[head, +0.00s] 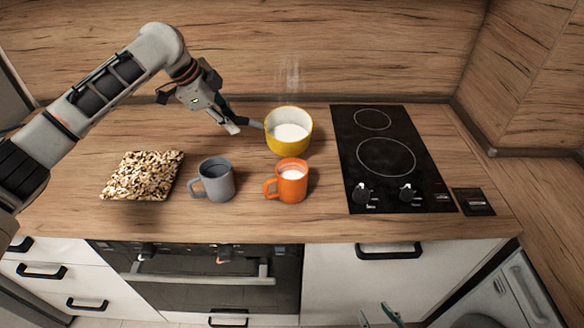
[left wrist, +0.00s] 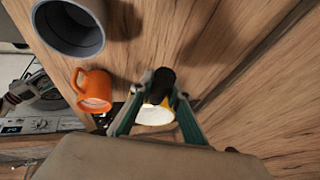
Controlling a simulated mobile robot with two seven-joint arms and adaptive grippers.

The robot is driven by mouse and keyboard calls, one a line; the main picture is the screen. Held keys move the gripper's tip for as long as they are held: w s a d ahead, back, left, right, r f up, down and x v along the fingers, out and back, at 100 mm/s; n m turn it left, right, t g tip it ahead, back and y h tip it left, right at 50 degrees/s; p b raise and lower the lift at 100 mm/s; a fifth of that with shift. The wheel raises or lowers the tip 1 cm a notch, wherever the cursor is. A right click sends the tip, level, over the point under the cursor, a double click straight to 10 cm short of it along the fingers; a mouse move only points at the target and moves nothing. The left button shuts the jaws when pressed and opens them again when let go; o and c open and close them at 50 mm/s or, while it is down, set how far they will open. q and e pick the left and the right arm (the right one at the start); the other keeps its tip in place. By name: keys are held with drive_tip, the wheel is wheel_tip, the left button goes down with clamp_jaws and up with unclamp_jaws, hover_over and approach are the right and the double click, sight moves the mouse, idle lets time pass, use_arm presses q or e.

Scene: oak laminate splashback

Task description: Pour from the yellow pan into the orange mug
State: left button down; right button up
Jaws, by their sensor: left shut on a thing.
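The yellow pan (head: 288,146) is upright at the back middle of the counter, with white content inside and faint steam above. I cannot tell whether it touches the counter. My left gripper (head: 240,124) is shut on its dark handle, left of the pan. The left wrist view shows the handle (left wrist: 160,84) between the fingers and part of the pan (left wrist: 153,116) behind them. The orange mug (head: 291,184) stands upright in front of the pan, handle to the left, with white content inside; it also shows in the left wrist view (left wrist: 94,88). My right gripper (head: 378,314) shows only its fingertips, apart and empty, below the counter front.
A grey mug (head: 217,184) stands left of the orange mug. A bag with a nut-like pattern (head: 145,175) lies further left. A black hob (head: 390,160) is to the right, with a small dark panel (head: 474,202) beside it. The splashback (head: 300,50) closes off the back.

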use_arm(q)
drive_tip(key=shift+w+d+f+g, duration=0.1)
drive_tip(key=shift+w+f+g, duration=0.05)
drive_tip(key=shift+w+g, duration=0.4)
drive_tip(key=shift+w+f+g, duration=0.15)
drive_tip(key=shift+w+g, duration=0.3)
drive_tip(key=shift+w, duration=0.5)
drive_tip(key=shift+g, duration=0.3)
drive_tip(key=shift+f, duration=0.2)
